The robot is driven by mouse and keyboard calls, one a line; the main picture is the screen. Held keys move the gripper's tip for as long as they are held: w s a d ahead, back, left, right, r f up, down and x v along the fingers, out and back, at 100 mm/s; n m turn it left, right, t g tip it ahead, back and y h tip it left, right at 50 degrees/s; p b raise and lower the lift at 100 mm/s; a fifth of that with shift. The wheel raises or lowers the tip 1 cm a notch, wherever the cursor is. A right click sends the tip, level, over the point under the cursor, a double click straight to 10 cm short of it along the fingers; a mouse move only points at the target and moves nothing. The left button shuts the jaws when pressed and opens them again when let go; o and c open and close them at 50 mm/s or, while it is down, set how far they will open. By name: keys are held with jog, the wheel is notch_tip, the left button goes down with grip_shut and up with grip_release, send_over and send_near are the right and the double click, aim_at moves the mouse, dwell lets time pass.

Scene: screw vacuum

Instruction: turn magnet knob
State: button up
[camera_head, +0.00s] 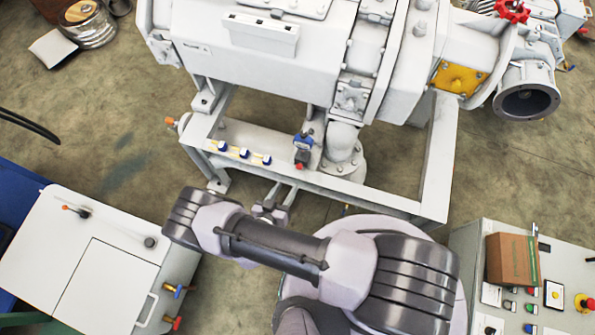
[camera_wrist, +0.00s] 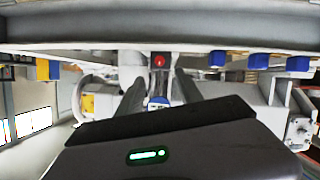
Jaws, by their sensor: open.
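Three small blue knobs sit in a row on the pale front rail of the machine frame; the middle one (camera_head: 244,153) shows in the head view. Right of them is a blue fitting (camera_head: 302,142) with a red end (camera_head: 299,166). I cannot tell which of these is the magnet knob. My gripper (camera_head: 281,189) is open and empty, just below the rail and short of the red end. In the wrist view its fingers (camera_wrist: 157,88) stand apart on either side of the red end (camera_wrist: 159,61); the blue knobs (camera_wrist: 258,60) are to the right.
The large pale machine (camera_head: 250,60) stands above the frame. A white cabinet (camera_head: 75,265) with small valves is at lower left. A control panel (camera_head: 563,275) carrying a cardboard box (camera_head: 513,260) is at lower right. Bare floor (camera_head: 110,130) lies left of the frame.

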aim_at(299, 168)
jog(key=b+x, duration=0.2)
jog(key=x, duration=0.6)
jog(key=shift+w+d+f+b, duration=0.15)
jog(key=shift+w+f+b, duration=0.1)
jog(key=shift+f+b, duration=0.05)
jog(key=shift+w+d+f, duration=0.1)
jog(key=shift+w+d, duration=0.15)
jog(key=shift+w, duration=0.35)
grip_shut()
